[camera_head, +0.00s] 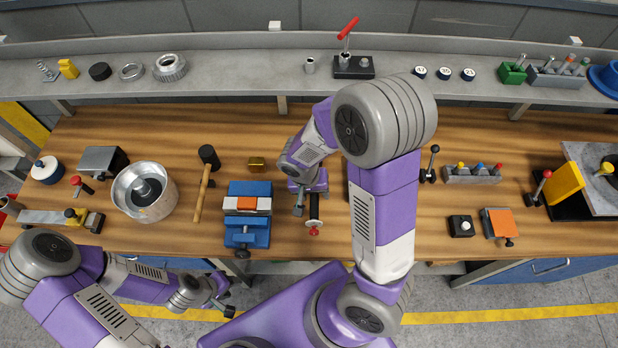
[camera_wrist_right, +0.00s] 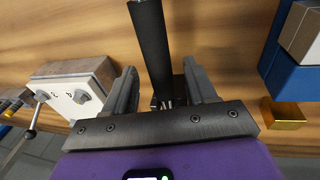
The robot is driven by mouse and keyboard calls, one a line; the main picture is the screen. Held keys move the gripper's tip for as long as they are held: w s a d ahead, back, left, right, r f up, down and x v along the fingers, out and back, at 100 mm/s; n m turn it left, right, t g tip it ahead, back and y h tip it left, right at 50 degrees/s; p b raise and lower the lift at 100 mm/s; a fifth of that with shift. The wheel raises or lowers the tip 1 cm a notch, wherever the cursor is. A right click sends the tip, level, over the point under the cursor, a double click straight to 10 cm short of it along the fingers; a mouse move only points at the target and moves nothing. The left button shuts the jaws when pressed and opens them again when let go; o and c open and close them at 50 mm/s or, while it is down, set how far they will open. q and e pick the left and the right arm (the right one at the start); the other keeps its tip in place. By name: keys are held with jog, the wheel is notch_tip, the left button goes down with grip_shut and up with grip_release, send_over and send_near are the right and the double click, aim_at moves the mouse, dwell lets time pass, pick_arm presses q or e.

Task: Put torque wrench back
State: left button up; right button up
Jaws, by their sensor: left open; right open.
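A black-handled tool with a red tip, likely the torque wrench (camera_head: 314,212), lies on the wooden bench between the blue vise and my right arm. In the right wrist view its black handle (camera_wrist_right: 152,45) runs between the fingers toward the top edge. My right gripper (camera_head: 307,203) is at the back part of the tool; its fingers (camera_wrist_right: 165,92) are open on either side, with gaps visible. The tool's far end is hidden by the gripper. My left gripper (camera_head: 226,298) is open and empty, low in front of the bench edge.
The blue vise (camera_head: 247,232) stands left of the tool, with a brass block (camera_head: 257,164) behind it. A hammer (camera_head: 201,190) and a metal pot (camera_head: 144,191) lie further left. A box with dials (camera_wrist_right: 75,92) stands on the other side. A grey shelf (camera_head: 230,78) runs along the back.

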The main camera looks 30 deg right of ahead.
pick_arm(q)
notch_tip(320, 180, up, 3)
jog(key=shift+f+p, duration=0.1)
jog(key=shift+p, duration=0.95)
pick_arm(e)
jog(key=v, duration=1.2)
jog(key=shift+r, duration=0.25)
